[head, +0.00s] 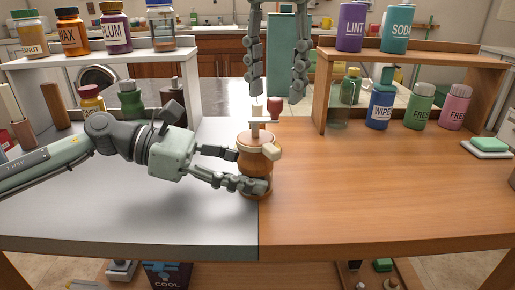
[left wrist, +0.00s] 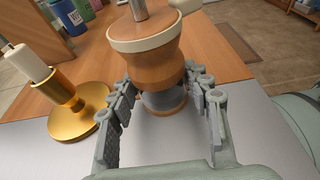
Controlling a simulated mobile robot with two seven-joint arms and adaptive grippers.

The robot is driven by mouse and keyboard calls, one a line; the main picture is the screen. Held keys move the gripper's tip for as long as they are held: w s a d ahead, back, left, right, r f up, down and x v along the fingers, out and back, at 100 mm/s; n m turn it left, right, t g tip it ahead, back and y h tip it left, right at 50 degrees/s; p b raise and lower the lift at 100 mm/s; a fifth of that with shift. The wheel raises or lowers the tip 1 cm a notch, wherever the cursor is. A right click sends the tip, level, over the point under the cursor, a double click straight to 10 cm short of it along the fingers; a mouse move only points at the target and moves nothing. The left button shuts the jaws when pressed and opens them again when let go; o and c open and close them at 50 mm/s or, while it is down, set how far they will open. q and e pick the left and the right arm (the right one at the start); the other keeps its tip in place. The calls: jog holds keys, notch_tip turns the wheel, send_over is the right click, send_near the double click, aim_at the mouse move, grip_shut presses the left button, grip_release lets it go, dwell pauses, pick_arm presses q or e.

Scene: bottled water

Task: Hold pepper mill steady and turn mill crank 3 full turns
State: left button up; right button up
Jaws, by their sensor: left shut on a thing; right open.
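The pepper mill (head: 255,167) stands upright on the table, with a brown wooden body, a pale-edged lid and a metal shaft (left wrist: 140,9) on top. A cream knob (head: 272,152), apparently the crank's, shows at its front right. My left gripper (head: 262,184) is shut around the mill's lower body. In the left wrist view its fingers (left wrist: 163,98) lie on both sides of the mill (left wrist: 150,58). My right gripper (head: 277,92) is open and empty, pointing down above and slightly behind the mill, apart from it. The full crank arm is hard to make out.
A gold candlestick (left wrist: 82,112) with a white candle (left wrist: 28,63) stands close beside the mill. Labelled bottles fill a white shelf (head: 45,61) at left and a wooden shelf (head: 420,57) at right. A green soap bar (head: 489,145) lies far right. The front-right tabletop (head: 390,200) is clear.

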jog(key=shift+r, duration=2.95)
pick_arm(q)
jog(key=o, duration=1.2)
jog(key=shift+c, duration=0.2)
